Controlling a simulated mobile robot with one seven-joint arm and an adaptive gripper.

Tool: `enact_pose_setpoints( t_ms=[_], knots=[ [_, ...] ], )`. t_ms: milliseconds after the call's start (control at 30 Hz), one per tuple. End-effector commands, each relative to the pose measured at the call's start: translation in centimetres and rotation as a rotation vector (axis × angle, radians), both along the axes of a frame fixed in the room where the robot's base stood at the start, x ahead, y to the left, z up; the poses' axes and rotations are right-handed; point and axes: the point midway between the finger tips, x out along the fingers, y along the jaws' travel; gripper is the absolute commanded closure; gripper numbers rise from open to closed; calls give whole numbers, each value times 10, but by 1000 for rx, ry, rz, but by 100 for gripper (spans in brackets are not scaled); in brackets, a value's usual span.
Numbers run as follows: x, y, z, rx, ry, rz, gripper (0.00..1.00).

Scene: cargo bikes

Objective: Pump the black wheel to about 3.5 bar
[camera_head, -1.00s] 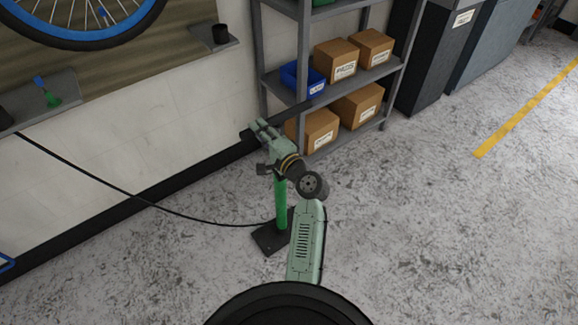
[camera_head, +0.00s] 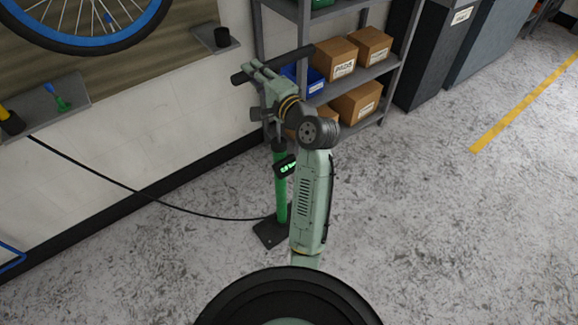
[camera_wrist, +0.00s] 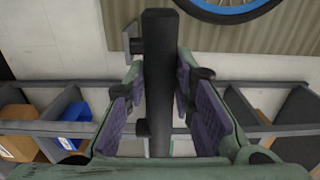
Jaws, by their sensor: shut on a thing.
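A floor pump with a green barrel (camera_head: 281,190) stands upright on a black base (camera_head: 268,233) by the wall. Its black bar handle (camera_head: 297,55) is raised well above the barrel. My gripper (camera_head: 258,72) is shut on this handle; in the wrist view the handle (camera_wrist: 160,60) lies between the two finger pads. A small gauge (camera_head: 286,167) with lit green marks shows beside the barrel, too small to read. A black hose (camera_head: 150,198) runs from the pump to the left. The only wheel I see has a blue rim (camera_head: 95,45); no black wheel is recognisable.
A grey shelf rack (camera_head: 385,70) with cardboard boxes (camera_head: 335,57) and a blue bin (camera_head: 313,82) stands behind the pump. The floor at right is clear.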

Motion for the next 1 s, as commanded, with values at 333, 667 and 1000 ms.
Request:
enact_pose_setpoints(
  t_ms=[333,667,1000],
  knots=[
    [0,0,6,1,-3,-1,100],
    [0,0,-44,-1,7,1,100],
    [0,1,-94,-2,12,2,100]
  ],
)
